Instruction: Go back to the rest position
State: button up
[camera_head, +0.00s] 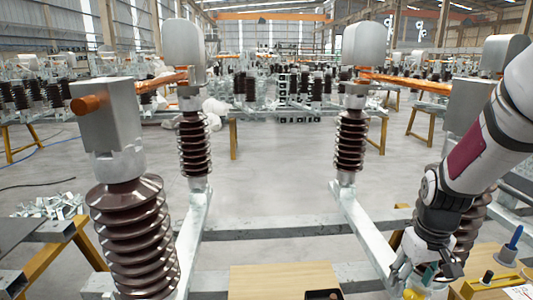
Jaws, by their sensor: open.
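My arm comes in from the right edge and reaches down. My gripper (422,272) is open at the lower right, low over the front work surface. Its fingertips are close to a small yellow and white item (415,293) at the bottom edge. I cannot tell whether they touch it. The arm stands in front of a brown ribbed insulator (471,222) and hides part of it.
A large brown insulator (133,235) stands at front left, two more (194,145) (350,142) behind, on a grey steel frame (360,232). A wooden board (285,279) lies at the bottom middle. A yellow tool holder (490,286) and a blue-handled tool (515,238) are at right.

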jog(key=s+a+r+t, duration=0.1)
jog(key=s+a+r, duration=0.1)
jog(key=a+r, duration=0.4)
jog(key=s+a+r+t, duration=0.1)
jog(key=s+a+r, duration=0.2)
jog(key=r, duration=0.4)
jog(key=s+a+r+t, duration=0.2)
jog(key=s+a+r, duration=0.4)
jog(key=s, duration=0.3)
jog(key=shift+s+a+t, duration=0.2)
jog(key=shift+a+t, duration=0.2)
jog(key=shift+a, duration=0.2)
jog(key=shift+r, duration=0.1)
